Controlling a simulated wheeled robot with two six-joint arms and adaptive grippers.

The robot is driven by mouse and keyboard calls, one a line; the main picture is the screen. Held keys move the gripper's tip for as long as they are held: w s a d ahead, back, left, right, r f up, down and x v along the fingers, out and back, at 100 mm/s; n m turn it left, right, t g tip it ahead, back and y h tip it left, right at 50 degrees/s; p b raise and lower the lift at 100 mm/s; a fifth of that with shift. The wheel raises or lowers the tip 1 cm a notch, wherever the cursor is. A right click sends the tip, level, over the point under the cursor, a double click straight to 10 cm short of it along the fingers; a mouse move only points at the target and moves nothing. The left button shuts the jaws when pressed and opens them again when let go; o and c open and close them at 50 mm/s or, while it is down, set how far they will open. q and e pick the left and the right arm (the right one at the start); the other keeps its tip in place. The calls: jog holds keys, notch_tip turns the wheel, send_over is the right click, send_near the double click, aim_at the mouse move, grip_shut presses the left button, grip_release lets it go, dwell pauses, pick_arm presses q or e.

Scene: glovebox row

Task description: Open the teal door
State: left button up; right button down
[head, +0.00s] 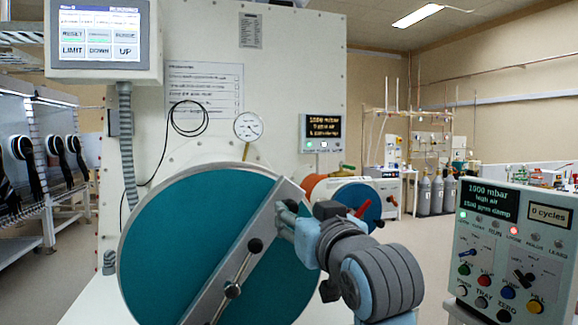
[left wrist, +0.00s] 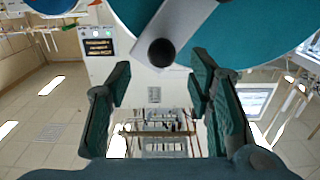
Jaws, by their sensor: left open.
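The large round teal door (head: 180,240) faces me at the lower middle of the head view. A grey bar (head: 222,268) crosses it diagonally, with a thin rod and black knobs (head: 255,245) on it. My left gripper (head: 288,218) is at the bar's upper right end; its fingers are partly hidden in the head view. In the left wrist view, the open jaws (left wrist: 160,78) have nothing between them, and one black knob (left wrist: 161,52) shows just beyond the fingertips, with the teal door (left wrist: 240,38) behind. Contact cannot be told. My right gripper is not in view.
A control box (head: 512,250) stands at the right. A screen panel (head: 100,35) hangs upper left. A gauge (head: 248,126) sits above the teal door. Floor is free between.

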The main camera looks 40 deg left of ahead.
aim_at(292, 208)
pick_arm(q)
jog(key=p, duration=0.1)
jog(key=a+r+p, duration=0.1)
jog(key=p, duration=0.1)
jog(key=shift+w+a, duration=0.3)
jog(key=shift+w, duration=0.1)
jog(key=x, duration=0.2)
jog(key=f+x, duration=0.1)
jog(key=x, duration=0.2)
jog(key=shift+a+b, duration=0.1)
jog(key=shift+b, duration=0.25)
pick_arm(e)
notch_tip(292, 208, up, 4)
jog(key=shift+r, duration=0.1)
pick_arm(q)
grip_shut()
